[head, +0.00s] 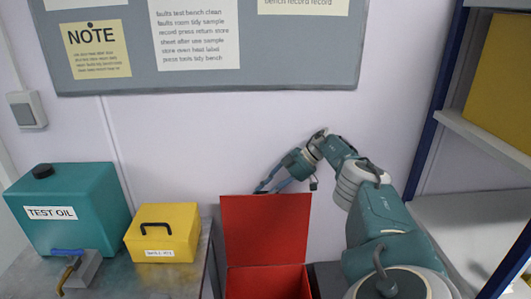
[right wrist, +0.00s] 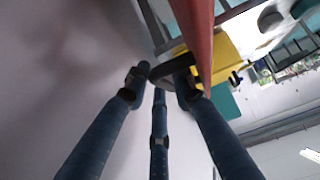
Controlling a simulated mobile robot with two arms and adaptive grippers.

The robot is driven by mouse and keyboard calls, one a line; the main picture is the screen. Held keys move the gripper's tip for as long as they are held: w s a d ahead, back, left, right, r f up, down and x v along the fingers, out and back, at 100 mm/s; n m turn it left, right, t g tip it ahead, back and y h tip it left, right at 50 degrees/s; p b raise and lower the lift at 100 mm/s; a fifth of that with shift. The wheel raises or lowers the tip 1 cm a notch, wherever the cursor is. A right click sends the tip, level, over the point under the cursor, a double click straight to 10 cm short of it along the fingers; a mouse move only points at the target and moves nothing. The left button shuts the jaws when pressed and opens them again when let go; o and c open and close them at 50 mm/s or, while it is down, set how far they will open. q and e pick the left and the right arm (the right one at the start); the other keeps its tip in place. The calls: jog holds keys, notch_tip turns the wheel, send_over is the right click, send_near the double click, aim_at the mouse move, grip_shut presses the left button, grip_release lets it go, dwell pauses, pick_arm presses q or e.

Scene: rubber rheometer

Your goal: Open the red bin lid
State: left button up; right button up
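The red bin (head: 268,283) stands at the bottom middle of the head view. Its red lid (head: 265,230) is raised and stands about upright at the back. My right gripper (head: 268,186) is behind the lid's top edge, its fingertips partly hidden by the lid. In the right wrist view the lid (right wrist: 200,35) shows nearly edge-on, with a dark handle (right wrist: 172,68) on its outer side. There my right gripper's fingers (right wrist: 162,82) converge around this handle and look shut on it. My left gripper is not in view.
A yellow box (head: 180,222) with a black handle and a teal test oil container (head: 85,210) stand on the metal bench (head: 150,283) to the left. A blue-framed shelf (head: 480,132) is close on the right. A noticeboard (head: 290,60) hangs on the wall.

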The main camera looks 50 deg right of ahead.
jog(key=v, duration=0.7)
dwell(0.5)
